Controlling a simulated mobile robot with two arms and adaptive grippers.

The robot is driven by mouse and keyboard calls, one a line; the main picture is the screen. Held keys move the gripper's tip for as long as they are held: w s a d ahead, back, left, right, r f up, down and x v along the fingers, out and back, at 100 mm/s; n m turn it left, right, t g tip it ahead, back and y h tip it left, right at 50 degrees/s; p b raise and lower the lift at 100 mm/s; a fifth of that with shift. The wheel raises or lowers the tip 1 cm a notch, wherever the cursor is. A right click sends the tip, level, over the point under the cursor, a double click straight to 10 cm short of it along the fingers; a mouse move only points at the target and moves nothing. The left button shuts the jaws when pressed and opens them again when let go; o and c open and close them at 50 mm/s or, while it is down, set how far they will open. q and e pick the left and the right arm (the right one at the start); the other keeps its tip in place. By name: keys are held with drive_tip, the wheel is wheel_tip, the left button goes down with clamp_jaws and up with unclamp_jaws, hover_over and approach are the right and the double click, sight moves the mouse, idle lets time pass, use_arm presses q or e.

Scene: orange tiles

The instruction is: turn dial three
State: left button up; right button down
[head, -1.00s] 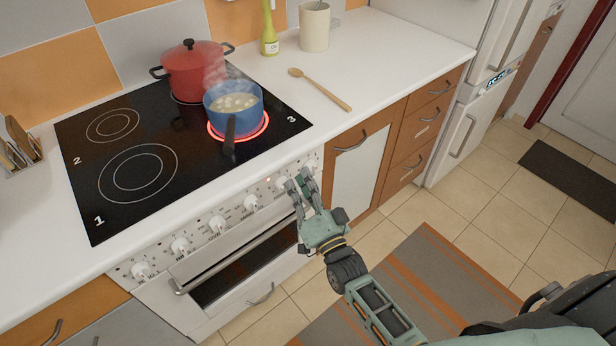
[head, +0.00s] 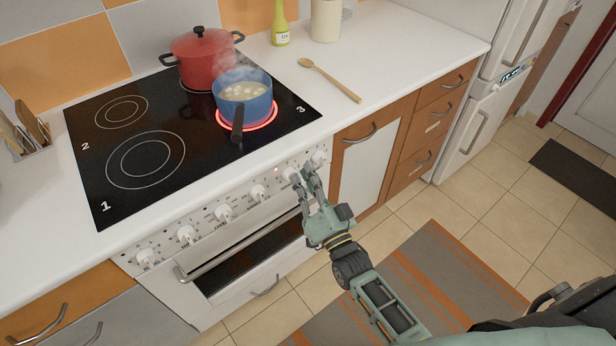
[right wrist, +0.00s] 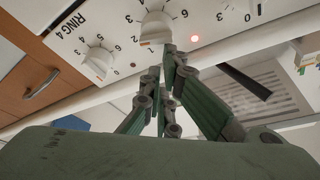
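The stove front has a row of white dials. The dial for ring three (head: 290,174) is second from the right in the head view, partly covered by my fingers. It also shows in the right wrist view (right wrist: 155,27), beside the dial marked RING 4 (right wrist: 98,63). My right gripper (head: 302,175) is at this dial; its fingers are slightly apart, with a narrow gap. In the right wrist view the fingertips (right wrist: 161,65) are right by the dial's edge; I cannot tell whether they touch. My left gripper is not in view.
A blue pot (head: 243,95) steams on the glowing ring marked 3, its handle towards the front. A red pot (head: 200,62) stands behind it. The oven handle (head: 235,245) runs below the dials. A wooden spoon (head: 335,82) lies on the counter.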

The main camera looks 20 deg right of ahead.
drive_tip(key=shift+s+a+n+g+y+b, duration=0.1)
drive_tip(key=shift+a+n+y+b, duration=0.4)
drive_tip(key=shift+n, duration=1.05)
drive_tip(key=shift+s+a+n+g+y+b, duration=0.15)
drive_tip(key=shift+n+y, duration=0.7)
drive_tip(key=shift+n, duration=0.65)
drive_tip(key=shift+a+n+g+y+b, duration=0.1)
drive_tip(key=shift+a+n+y+b, duration=0.15)
drive_tip(key=shift+n+y, duration=0.85)
drive_tip(key=shift+n+h, duration=0.45)
drive_tip(key=shift+n, duration=0.2)
